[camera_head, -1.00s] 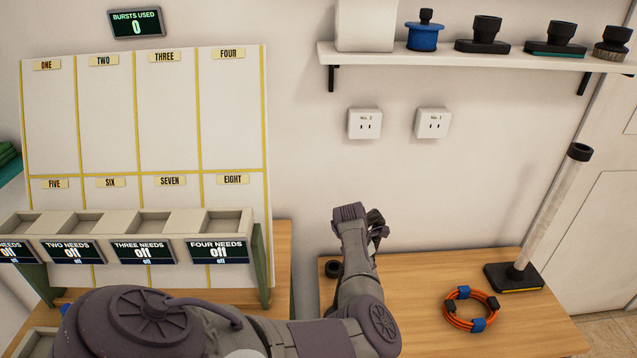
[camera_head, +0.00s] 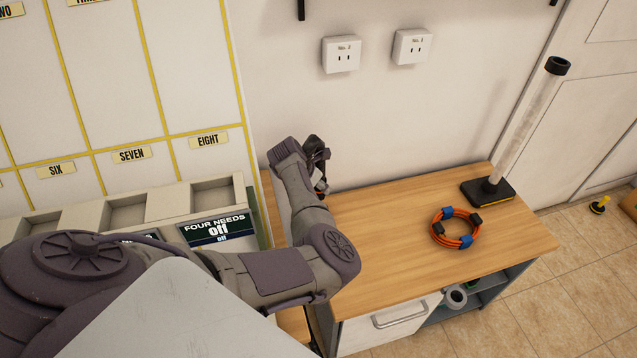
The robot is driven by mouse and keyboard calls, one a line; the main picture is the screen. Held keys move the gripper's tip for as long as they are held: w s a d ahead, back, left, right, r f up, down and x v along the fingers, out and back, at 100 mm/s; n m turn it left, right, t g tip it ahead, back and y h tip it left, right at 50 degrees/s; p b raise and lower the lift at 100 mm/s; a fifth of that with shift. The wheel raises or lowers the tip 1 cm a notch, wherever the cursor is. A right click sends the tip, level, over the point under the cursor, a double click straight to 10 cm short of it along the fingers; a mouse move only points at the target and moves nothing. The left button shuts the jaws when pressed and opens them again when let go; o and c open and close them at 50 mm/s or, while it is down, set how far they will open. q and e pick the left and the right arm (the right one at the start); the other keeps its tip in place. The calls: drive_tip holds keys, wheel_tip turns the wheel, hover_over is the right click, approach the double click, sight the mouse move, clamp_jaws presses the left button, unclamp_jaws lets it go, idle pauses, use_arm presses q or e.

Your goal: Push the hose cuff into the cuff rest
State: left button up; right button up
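My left gripper (camera_head: 318,167) is over the back left of the wooden cabinet top, near the wall. It is seen from behind and the side, and its arm partly hides it. A small orange and dark bit shows at its fingers; I cannot tell what it is or whether it is held. I cannot make out the hose cuff or the cuff rest for certain. A coil of orange hose or cable (camera_head: 437,230) with blue and black bands lies on the cabinet top, well right of the gripper. My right gripper is not in view.
A clear tube (camera_head: 525,120) with a black top stands on a black base (camera_head: 487,192) at the back right of the cabinet top (camera_head: 400,270). A grey ring (camera_head: 456,296) sits on the open shelf below. The front middle of the top is clear.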

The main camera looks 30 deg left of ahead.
use_arm(q)
drive_tip(key=shift+a+r+p, duration=0.1)
drive_tip(key=shift+r+p, duration=0.2)
drive_tip(key=shift+p, duration=0.05)
wheel_tip(320, 180, down, 2)
drive_tip(key=shift+f+b, duration=0.1)
drive_tip(key=shift+b, duration=0.7)
wheel_tip(320, 180, down, 3)
drive_tip(key=shift+r+b, duration=0.2)
drive_tip(key=shift+b, duration=0.5)
drive_tip(key=shift+f, duration=0.2)
drive_tip(key=shift+r, duration=0.2)
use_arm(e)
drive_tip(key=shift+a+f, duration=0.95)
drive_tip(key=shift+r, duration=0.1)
use_arm(q)
drive_tip(key=shift+p, duration=0.4)
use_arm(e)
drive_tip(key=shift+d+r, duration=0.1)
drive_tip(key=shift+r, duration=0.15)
use_arm(q)
drive_tip(key=shift+f+b, duration=0.4)
drive_tip(key=shift+f, duration=0.3)
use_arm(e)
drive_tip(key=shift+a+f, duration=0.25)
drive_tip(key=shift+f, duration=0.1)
